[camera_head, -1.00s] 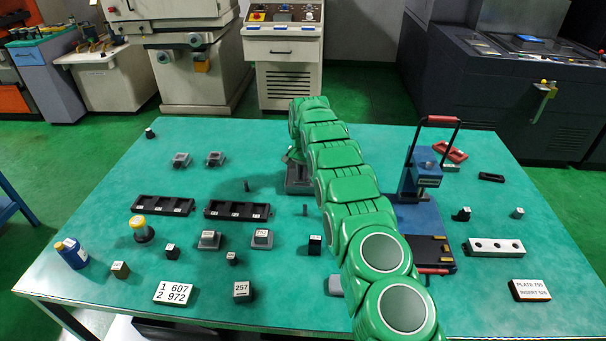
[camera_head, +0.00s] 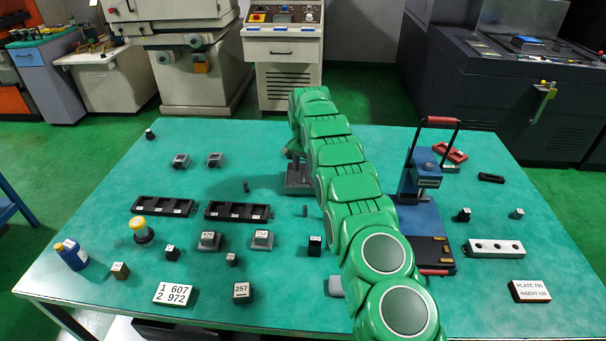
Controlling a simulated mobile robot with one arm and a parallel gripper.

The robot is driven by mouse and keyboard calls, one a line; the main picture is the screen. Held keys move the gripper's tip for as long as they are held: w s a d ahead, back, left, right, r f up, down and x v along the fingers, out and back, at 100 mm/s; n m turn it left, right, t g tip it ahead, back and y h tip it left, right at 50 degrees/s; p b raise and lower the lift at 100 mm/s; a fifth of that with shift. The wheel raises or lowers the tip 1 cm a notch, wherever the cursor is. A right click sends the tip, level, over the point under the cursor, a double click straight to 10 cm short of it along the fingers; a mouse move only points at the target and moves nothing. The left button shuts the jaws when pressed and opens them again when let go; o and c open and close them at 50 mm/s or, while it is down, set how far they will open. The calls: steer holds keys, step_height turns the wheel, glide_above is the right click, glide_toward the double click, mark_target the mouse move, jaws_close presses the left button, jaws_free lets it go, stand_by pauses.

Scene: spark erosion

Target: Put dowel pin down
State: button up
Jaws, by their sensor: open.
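Two small dark grey pins stand on the green table: one pin (camera_head: 246,187) left of the dark fixture, another pin (camera_head: 305,211) just left of my green arm. I cannot tell which of them the task names. My gripper (camera_head: 289,154) is at the far end of the arm, mostly hidden behind its links, above the dark grey fixture (camera_head: 298,188). It is open. What lies between its fingers or inside the fixture cannot be made out.
Two black trays (camera_head: 163,206) (camera_head: 238,212) lie left of the arm. A blue press (camera_head: 420,185) with a red handle stands to the right, beside a white block with holes (camera_head: 496,248). Several small blocks and label plates sit in front.

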mark_target(303, 172)
step_height(303, 172, up, 8)
steer(key=shift+r, duration=0.15)
stand_by(0.3)
steer(key=s+d+r+n, duration=0.1)
steer(key=s+d+r, duration=0.85)
steer(key=r, duration=0.35)
steer(key=s+d+r+n, duration=0.1)
steer(key=s+d+r, duration=0.2)
steer(key=s, duration=0.5)
steer(key=s+d+r, duration=0.3)
steer(key=s+r, duration=0.1)
steer(key=s, duration=0.3)
steer(key=s+d+f+n, duration=0.1)
steer(key=s+d, duration=0.1)
steer(key=s, duration=1.1)
steer(key=s+d+f+g, duration=0.1)
steer(key=s+d+f, duration=0.1)
steer(key=s, duration=1.2)
steer(key=s+d+f+n, duration=0.1)
steer(key=s+d+f, duration=0.1)
steer(key=s, duration=1.1)
steer(key=shift+s+d+n+g, duration=0.3)
steer(key=shift+d+g, duration=0.1)
steer(key=shift+d, duration=0.2)
